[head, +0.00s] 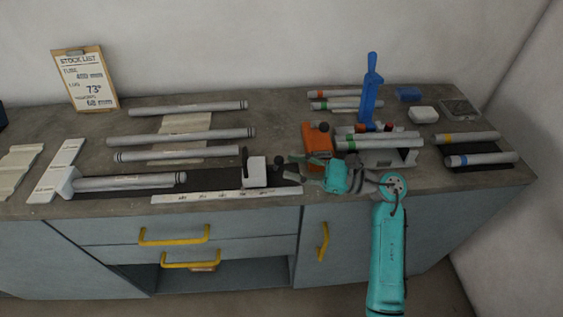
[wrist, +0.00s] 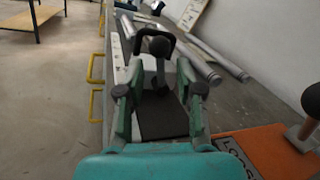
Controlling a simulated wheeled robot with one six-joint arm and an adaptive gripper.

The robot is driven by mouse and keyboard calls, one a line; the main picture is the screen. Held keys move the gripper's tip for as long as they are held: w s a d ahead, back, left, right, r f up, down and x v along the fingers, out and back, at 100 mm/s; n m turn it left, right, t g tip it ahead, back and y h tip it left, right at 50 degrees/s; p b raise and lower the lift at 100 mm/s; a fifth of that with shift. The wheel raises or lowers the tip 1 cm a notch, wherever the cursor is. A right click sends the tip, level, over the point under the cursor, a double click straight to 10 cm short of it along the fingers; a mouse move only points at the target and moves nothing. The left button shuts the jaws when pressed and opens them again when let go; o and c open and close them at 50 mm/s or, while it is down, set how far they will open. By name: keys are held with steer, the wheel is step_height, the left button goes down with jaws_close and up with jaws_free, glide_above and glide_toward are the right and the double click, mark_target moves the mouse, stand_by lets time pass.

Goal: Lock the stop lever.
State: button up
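The stop (head: 256,172) is a white block on the dark strip at the front of the bench, right of a grey tube. Its lever, with a dark round knob (head: 278,160), stands at the block's right side. In the wrist view the knob (wrist: 160,46) sits on a grey stalk in front of the white block (wrist: 152,76), with a black curved piece around it. My gripper (head: 298,171) is just right of the stop, pointing left. In the wrist view its fingers (wrist: 161,91) are apart, with the stalk seen between them. I cannot tell whether they touch it.
A white scale strip (head: 226,196) runs along the bench's front edge. An orange block (head: 317,140) and a fixture with a blue upright handle (head: 371,85) stand behind my gripper. Several grey tubes (head: 181,135) lie at the back left. A stock-list clipboard (head: 85,80) leans on the wall.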

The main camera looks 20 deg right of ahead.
steer(key=v, duration=0.7)
steer(key=shift+s+d, duration=0.15)
steer(key=shift+d, duration=0.05)
steer(key=shift+c, duration=0.2)
